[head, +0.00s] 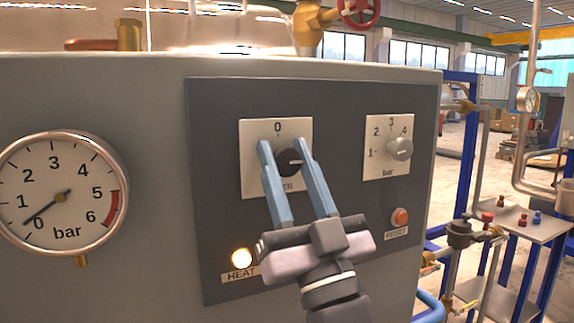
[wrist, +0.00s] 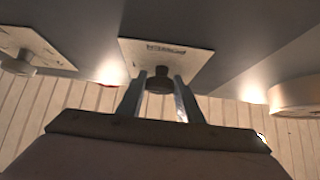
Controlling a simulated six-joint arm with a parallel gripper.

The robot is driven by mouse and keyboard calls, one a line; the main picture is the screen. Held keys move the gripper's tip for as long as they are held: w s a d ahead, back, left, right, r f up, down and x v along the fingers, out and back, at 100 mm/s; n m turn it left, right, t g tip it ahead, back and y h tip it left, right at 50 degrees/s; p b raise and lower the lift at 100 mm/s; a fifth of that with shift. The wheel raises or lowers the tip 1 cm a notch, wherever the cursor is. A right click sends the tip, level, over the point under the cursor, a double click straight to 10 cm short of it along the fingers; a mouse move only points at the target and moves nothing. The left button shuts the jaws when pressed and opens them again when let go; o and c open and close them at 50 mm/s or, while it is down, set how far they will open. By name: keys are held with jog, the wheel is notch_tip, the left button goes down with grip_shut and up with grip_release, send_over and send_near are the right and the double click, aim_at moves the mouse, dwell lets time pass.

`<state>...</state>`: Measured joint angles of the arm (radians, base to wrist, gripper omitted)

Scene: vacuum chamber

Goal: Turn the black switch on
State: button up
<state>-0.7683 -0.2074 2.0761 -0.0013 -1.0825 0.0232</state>
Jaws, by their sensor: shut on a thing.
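The black switch (head: 290,161) is a round knob on a white plate (head: 249,130) marked 0 at the top, on the dark control panel. Its pointer mark faces right, though part of the plate's lettering is hidden behind my fingers. My gripper (head: 283,150) has its two blue fingers on either side of the knob and is shut on it. In the wrist view the knob (wrist: 159,82) sits between the two fingertips, below its plate (wrist: 185,58).
A grey pressure knob (head: 399,148) on a white bar scale is to the right. Below it is a red reset button (head: 400,217). A lit HEAT lamp (head: 242,258) is at lower left. A round bar gauge (head: 62,192) stands out at the left.

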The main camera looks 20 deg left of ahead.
aim_at(289, 165)
jog(key=o, duration=1)
jog(key=b+v, duration=0.1)
jog(key=v, duration=0.3)
jog(key=shift+s+d+f, duration=0.15)
jog(key=shift+s+f, duration=0.05)
jog(key=shift+f, duration=0.1)
jog(key=shift+s+d+p, duration=0.1)
jog(key=shift+s+p, duration=0.05)
jog(key=shift+p, duration=0.45)
jog(key=shift+p+v, duration=1.15)
jog(key=shift+p, duration=0.45)
jog(key=shift+f, duration=0.1)
